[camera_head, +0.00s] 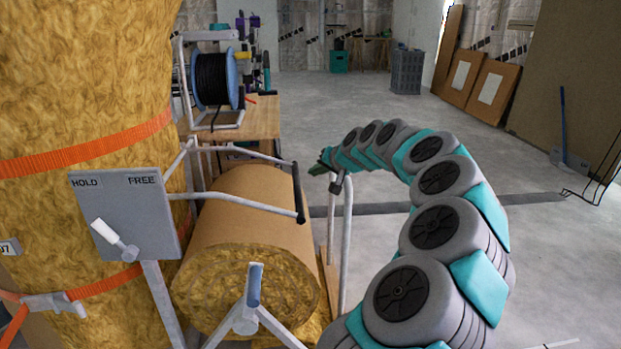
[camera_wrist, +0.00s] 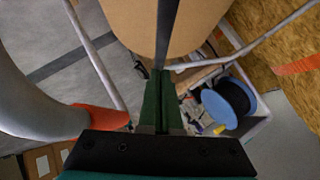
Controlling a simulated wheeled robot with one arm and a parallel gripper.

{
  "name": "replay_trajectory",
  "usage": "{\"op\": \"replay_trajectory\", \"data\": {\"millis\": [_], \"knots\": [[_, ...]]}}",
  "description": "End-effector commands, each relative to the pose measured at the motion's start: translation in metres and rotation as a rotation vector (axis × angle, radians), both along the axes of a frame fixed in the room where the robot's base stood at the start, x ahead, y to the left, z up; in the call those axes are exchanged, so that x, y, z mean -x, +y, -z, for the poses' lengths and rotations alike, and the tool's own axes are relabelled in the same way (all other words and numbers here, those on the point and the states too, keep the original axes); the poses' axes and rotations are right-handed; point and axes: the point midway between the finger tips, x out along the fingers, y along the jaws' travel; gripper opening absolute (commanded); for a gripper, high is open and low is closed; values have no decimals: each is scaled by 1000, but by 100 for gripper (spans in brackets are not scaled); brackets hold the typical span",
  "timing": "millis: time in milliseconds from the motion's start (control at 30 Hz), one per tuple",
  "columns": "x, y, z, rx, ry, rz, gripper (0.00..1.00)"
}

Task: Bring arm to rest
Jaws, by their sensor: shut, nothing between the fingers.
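My arm curves up from the lower right in the head view and over to the left. My gripper (camera_head: 318,166) is at its end, above and to the right of the brown-wrapped roll (camera_head: 240,212) and close to the black bar (camera_head: 298,192) of a white tube frame. In the wrist view my gripper (camera_wrist: 160,74) shows two green fingers shut together, with nothing between them. The brown roll (camera_wrist: 205,25) lies beyond the tips, and a dark bar (camera_wrist: 167,35) runs in line with them. I cannot tell whether the fingers touch that bar.
A grey HOLD/FREE panel (camera_head: 128,218) with a white lever stands at the left, before a large strapped insulation bale (camera_head: 90,70). A blue-rimmed cable spool (camera_head: 212,78) stands behind the roll. A grey crate (camera_head: 407,70) is far back. Open floor (camera_head: 330,110) lies beyond my arm.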

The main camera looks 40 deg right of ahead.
Motion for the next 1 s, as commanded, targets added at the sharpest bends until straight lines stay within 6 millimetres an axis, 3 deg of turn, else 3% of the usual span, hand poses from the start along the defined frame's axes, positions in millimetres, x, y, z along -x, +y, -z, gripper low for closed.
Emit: {"op": "replay_trajectory", "data": {"millis": [400, 800, 900, 1000], "knots": [[58, 4, -44, 2, -3, 3, 0], [68, 6, -51, 2, -3, 1, 0], [64, 21, -55, 5, 7, -27, 0], [58, 60, -64, 15, 36, -101, 0]]}}
